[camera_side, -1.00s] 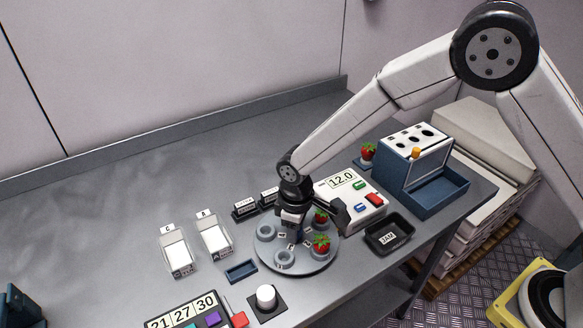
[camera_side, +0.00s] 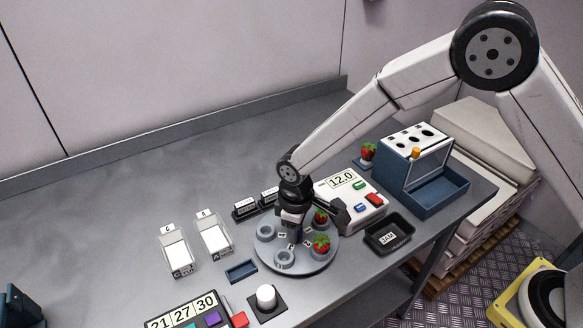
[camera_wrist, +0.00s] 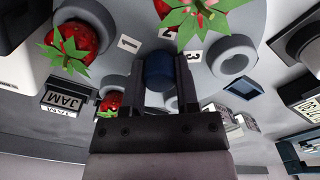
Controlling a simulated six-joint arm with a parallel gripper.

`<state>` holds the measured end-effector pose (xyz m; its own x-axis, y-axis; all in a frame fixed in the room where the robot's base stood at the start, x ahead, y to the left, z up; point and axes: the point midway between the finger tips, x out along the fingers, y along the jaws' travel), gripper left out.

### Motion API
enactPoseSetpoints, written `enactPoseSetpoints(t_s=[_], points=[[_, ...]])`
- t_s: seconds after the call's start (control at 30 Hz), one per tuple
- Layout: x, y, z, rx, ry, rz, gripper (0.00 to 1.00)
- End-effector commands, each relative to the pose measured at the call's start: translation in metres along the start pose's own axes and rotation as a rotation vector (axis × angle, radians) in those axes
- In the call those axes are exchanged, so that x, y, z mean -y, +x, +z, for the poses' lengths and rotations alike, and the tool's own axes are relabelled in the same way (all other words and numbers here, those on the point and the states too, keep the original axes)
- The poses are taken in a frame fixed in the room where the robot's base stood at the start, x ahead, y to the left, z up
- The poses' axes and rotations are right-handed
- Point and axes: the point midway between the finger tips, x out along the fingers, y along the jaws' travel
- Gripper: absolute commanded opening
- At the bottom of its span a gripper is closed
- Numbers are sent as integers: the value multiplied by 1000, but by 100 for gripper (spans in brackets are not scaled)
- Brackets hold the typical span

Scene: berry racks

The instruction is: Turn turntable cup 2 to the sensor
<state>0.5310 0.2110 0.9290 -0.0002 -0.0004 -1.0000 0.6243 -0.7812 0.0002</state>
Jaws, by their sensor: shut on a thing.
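The round grey turntable (camera_side: 262,247) stands on the bench with several ring-shaped cups around its rim. My gripper (camera_side: 293,232) points down at its middle. In the wrist view its jaws (camera_wrist: 160,78) are shut on the dark blue centre knob (camera_wrist: 159,70). Number tags 1 (camera_wrist: 129,43) and 3 (camera_wrist: 195,56) are readable; the tag between them is partly covered, so I cannot read it. A strawberry (camera_side: 321,244) and another (camera_side: 320,216) sit in cups on the right side. An empty cup (camera_side: 284,258) is at the front. The far cups are partly hidden by my gripper.
A white device reading 12.0 (camera_side: 342,180) stands close behind the turntable's right side. A black JAM tray (camera_side: 402,245) is to the right. A white round knob (camera_side: 266,296) and a small blue tray (camera_side: 241,271) lie in front.

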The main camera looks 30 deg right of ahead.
Motion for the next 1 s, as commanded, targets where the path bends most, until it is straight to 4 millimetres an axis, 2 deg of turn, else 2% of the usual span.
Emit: enactPoseSetpoints(t_s=[0.47, 1.0], points=[[0, -1, -1, -1, -55, 1, 0], [0, -1, -1, -1, -288, 0, 0]])
